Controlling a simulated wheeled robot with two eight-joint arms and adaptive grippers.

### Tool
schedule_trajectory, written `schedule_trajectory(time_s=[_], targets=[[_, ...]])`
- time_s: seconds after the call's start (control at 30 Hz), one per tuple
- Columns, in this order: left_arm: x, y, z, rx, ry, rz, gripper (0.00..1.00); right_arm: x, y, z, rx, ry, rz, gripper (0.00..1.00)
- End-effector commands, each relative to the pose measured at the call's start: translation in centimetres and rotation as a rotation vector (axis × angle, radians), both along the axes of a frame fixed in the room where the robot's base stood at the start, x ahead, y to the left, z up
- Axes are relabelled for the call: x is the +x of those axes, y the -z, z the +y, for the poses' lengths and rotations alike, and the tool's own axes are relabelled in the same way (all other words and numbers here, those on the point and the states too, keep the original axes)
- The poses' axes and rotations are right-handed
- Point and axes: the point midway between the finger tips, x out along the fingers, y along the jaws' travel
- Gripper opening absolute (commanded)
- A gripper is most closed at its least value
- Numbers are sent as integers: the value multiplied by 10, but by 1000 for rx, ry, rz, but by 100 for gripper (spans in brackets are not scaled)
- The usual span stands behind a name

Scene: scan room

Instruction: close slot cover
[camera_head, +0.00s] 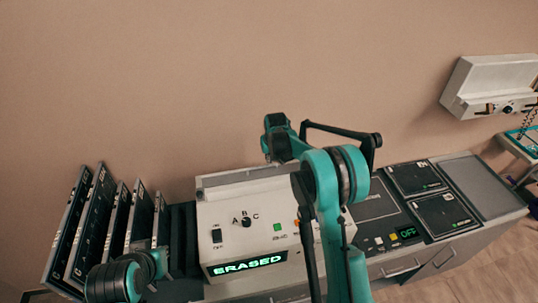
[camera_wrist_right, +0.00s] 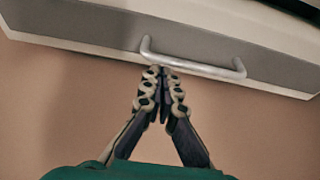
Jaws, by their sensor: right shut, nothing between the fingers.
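In the right wrist view a grey panel (camera_wrist_right: 90,32) carries a silver bar handle (camera_wrist_right: 205,69). My right gripper (camera_wrist_right: 162,72) is shut and empty, its fingertips at the handle's left part; I cannot tell whether they touch it. In the head view my right arm hides part of the machine. My left arm shows low at left, its fingers unseen.
Several dark upright cartridges (camera_head: 90,225) stand in a rack left of the machine. Two black flat panels (camera_head: 415,177) (camera_head: 441,213) and a green "OFF" display (camera_head: 407,233) lie to the right. A white box (camera_head: 490,85) hangs on the wall at upper right.

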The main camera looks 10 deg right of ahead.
Motion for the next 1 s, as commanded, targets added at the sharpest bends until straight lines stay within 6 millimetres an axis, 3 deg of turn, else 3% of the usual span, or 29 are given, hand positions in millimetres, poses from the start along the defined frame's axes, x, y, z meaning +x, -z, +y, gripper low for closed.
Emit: schedule_trajectory(time_s=[0.5, 0.8, 1.0], targets=[[0, 1, 0, 0, 0, 0, 0, -11, -2, 0, 0, 0, 0, 0], [0, 13, 0, 0, 0, 0, 0, -69, 0, 0, 0, 0, 0, 0], [0, 14, 0, 0, 0, 0, 0, -86, -1, 0, 0, 0, 2, 0]])
